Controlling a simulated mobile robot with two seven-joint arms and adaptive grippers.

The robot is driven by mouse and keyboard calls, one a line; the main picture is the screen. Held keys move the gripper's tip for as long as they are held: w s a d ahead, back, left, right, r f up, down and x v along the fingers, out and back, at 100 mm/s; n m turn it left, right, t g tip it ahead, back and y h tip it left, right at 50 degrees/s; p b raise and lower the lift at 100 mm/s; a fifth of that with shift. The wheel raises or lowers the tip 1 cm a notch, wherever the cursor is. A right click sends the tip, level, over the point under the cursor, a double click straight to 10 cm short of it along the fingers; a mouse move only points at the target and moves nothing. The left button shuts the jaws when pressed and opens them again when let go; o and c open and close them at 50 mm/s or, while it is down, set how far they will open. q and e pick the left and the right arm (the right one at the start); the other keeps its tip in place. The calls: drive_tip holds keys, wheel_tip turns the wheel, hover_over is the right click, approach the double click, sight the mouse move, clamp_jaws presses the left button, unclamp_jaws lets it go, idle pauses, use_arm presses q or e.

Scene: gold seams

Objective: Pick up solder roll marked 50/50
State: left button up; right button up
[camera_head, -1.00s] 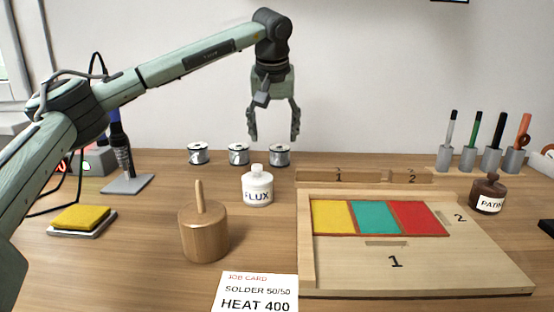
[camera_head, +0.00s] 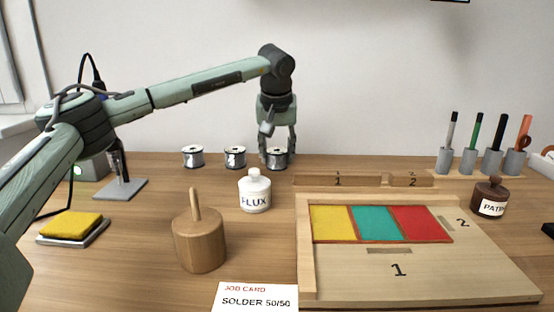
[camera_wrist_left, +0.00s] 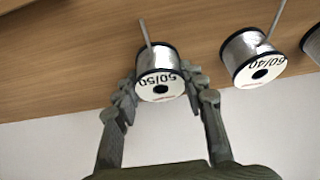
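The solder roll marked 50/50 (camera_wrist_left: 160,84) is a silver spool with dark rims, a white label and a pale strand of solder. In the head view it is the rightmost of three rolls (camera_head: 277,162) on the table at the back. My left gripper (camera_head: 278,148) reaches down over it. In the left wrist view the left gripper's fingers (camera_wrist_left: 158,86) lie against both sides of the roll, shut on it. The roll appears to stand on the table. My right gripper is not in view.
A roll marked 60/40 (camera_wrist_left: 254,57) stands beside it, with another roll (camera_head: 193,157) further left. A flux bottle (camera_head: 255,192), a wooden block with a handle (camera_head: 199,245) and a job card (camera_head: 255,299) are nearer. A wooden board (camera_head: 440,277) with coloured panels fills the right.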

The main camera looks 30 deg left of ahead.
use_arm(q)
clamp_jaws()
drive_tip(key=shift+r, duration=0.1)
